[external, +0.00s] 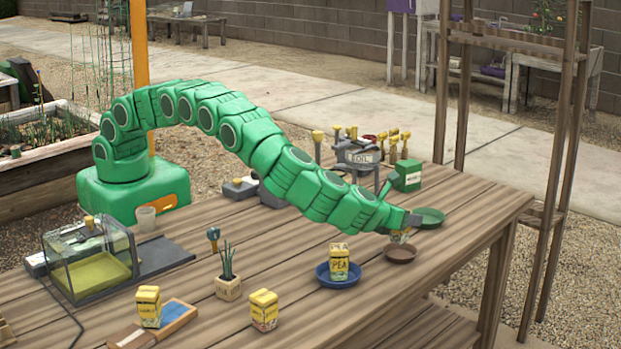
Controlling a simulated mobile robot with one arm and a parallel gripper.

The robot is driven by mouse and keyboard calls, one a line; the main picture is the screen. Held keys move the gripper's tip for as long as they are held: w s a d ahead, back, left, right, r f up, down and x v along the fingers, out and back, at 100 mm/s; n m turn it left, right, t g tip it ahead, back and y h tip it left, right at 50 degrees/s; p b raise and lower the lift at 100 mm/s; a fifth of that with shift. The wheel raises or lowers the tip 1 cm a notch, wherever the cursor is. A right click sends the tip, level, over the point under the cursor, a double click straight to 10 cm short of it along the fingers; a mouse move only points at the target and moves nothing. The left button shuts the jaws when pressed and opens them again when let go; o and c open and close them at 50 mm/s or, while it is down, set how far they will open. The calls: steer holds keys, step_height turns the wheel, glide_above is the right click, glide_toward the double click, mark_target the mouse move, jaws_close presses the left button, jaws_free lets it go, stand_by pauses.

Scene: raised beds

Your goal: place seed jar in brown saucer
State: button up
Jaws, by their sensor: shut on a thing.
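My gripper (408,222) is at the right part of the table, shut on a small seed jar (399,237). Only part of this jar shows below the gripper; the rest is hidden by it. The brown saucer (400,256) lies on the table right below the jar. I cannot tell whether the jar touches the saucer or is just above it.
A yellow jar marked PEA (339,262) stands in a blue saucer (325,277). A green saucer (431,215) lies just behind my gripper. Two more yellow jars (264,310) (149,307), a potted plant (228,288) and a clear-lidded box (88,262) stand left.

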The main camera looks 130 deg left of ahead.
mark_target(406, 231)
steer(key=shift+w+f, duration=0.1)
steer(key=shift+w+f, duration=0.1)
steer(key=shift+f, duration=0.05)
steer(key=shift+w+a+f, duration=0.1)
steer(key=shift+f, duration=1.5)
steer(key=shift+f, duration=0.15)
steer(key=o, duration=1.1)
steer(key=shift+r, duration=0.25)
steer(key=v, duration=1.2)
steer(key=shift+f, duration=0.1)
